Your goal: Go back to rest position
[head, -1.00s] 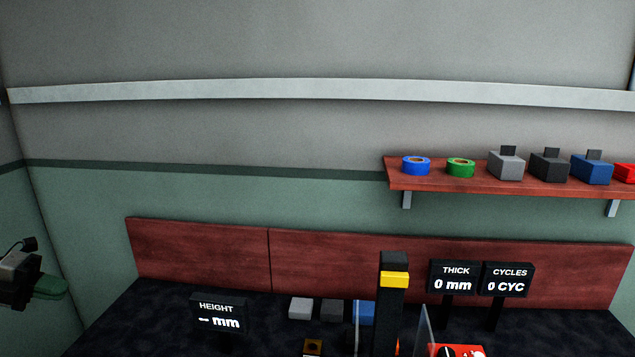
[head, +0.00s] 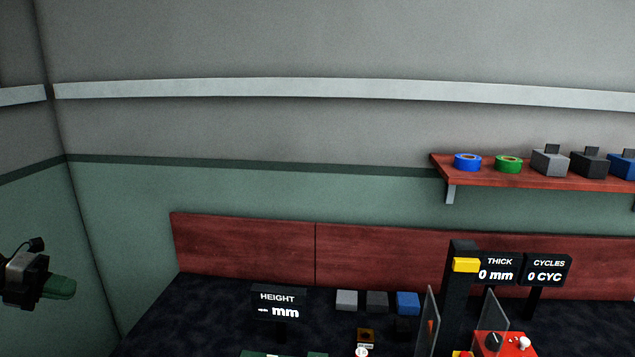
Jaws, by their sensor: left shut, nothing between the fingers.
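My left gripper (head: 60,287) shows at the left edge of the head view, with green fingers pointing right. It is shut, with nothing held in it. It is raised in front of the green wall, left of the dark worktop (head: 200,305) and apart from everything on it. My right gripper is not in view.
The worktop bears a HEIGHT display (head: 279,305), grey, dark and blue blocks (head: 408,303), a black post with a yellow part (head: 466,265), THICK and CYCLES displays (head: 545,271), and a red control box (head: 505,345). A shelf (head: 530,180) holds tape rolls and boxes.

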